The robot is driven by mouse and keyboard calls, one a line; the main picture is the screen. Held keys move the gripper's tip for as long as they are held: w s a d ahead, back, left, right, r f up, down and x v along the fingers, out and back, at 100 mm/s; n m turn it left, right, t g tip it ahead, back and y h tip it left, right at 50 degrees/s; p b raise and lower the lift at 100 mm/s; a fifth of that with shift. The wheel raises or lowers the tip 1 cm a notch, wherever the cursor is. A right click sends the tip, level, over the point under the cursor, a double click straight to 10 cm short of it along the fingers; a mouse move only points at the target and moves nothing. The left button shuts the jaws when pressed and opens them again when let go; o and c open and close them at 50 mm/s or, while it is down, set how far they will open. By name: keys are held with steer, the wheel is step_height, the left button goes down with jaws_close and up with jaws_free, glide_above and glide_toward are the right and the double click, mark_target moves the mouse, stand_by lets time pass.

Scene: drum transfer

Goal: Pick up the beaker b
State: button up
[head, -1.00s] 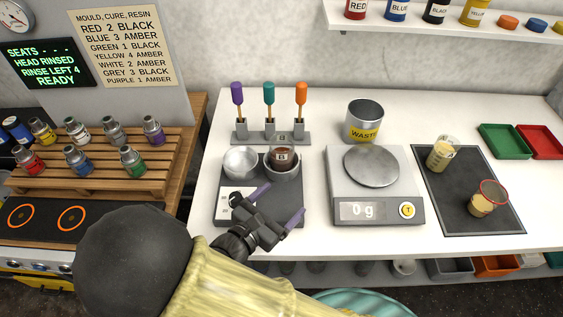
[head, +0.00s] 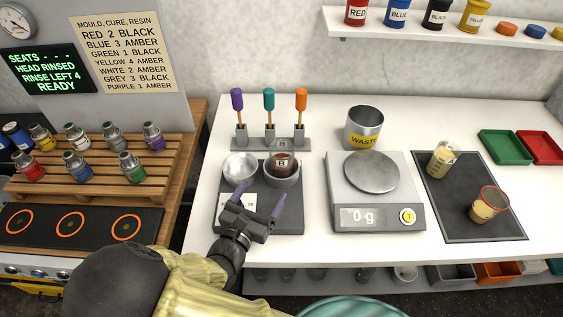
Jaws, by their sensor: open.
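Beaker b (head: 282,161) is a small clear beaker with dark brown contents and a "B" label. It sits upright in the right metal cup (head: 284,181) of a dark grey block on the white bench; the cup wall hides its lower part. My gripper (head: 259,196) is open and empty, just in front of the two cups over the block's front half. Its two purple-tipped fingers point away toward the cups, apart from the beaker. The right finger lies nearly in line with the right cup.
An empty metal cup (head: 240,168) is left of the beaker. Behind stands a rack (head: 270,145) with three upright coloured tools. A scale (head: 376,216) reading 0 g and a waste can (head: 363,128) stand right. A dark mat (head: 470,163) holds two amber-filled beakers.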

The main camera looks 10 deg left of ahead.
mark_target(277, 169)
steer(key=w, duration=0.4)
steer(key=w+d, duration=0.1)
steer(key=w, duration=0.1)
steer(key=shift+w+p, duration=0.3)
steer(key=shift+p, duration=0.1)
steer(key=w, duration=0.2)
steer(key=w+d+p, duration=0.1)
steer(key=w, duration=0.2)
steer(key=shift+c, duration=0.3)
steer(key=c, duration=1.3)
steer(key=shift+o, duration=0.2)
steer(key=shift+r, duration=0.15)
